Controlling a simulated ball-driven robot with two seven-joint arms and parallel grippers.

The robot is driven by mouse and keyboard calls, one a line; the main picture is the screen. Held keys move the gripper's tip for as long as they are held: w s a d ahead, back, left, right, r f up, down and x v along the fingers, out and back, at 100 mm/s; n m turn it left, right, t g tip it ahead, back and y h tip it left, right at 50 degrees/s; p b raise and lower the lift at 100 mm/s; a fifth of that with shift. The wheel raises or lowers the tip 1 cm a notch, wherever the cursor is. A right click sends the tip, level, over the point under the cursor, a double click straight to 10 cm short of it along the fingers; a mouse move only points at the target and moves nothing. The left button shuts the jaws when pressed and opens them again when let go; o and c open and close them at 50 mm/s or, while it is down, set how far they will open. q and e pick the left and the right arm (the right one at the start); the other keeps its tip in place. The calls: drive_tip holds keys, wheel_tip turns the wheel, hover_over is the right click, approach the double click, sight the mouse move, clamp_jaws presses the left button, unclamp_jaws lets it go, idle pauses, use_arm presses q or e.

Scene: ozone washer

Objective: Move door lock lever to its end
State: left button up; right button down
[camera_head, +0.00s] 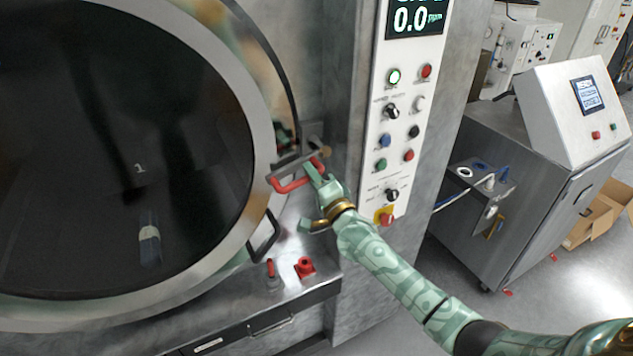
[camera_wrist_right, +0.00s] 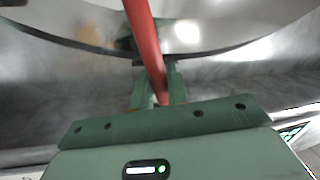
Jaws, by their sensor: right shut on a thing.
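The door lock lever (camera_head: 289,184) is a red handle on a grey metal latch (camera_head: 298,160) at the right rim of the round washer door (camera_head: 228,75). My right gripper (camera_head: 312,172) is at the right end of the red lever, with its fingers around it. In the right wrist view the red lever (camera_wrist_right: 144,40) runs down from the top edge to between the two green fingers (camera_wrist_right: 158,88), which are shut on it. The fingers hide the lever's gripped end. My left gripper is not in view.
A control panel (camera_head: 402,130) with knobs and buttons stands right of the latch. A black door handle (camera_head: 264,236) and small red-topped valves (camera_head: 305,267) are below it. A grey cabinet (camera_head: 535,150) stands farther right, with open floor in front.

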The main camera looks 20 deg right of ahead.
drive_tip(key=shift+r+m, duration=0.35)
drive_tip(key=shift+m, duration=0.25)
drive_tip(key=c, duration=1.5)
unclamp_jaws()
drive_tip(key=shift+o, duration=0.2)
drive_tip(key=shift+f, duration=0.1)
drive_tip(key=shift+s, duration=0.15)
drive_tip(key=v, duration=1.6)
drive_tip(key=shift+b, duration=0.45)
drive_tip(key=shift+a, duration=0.1)
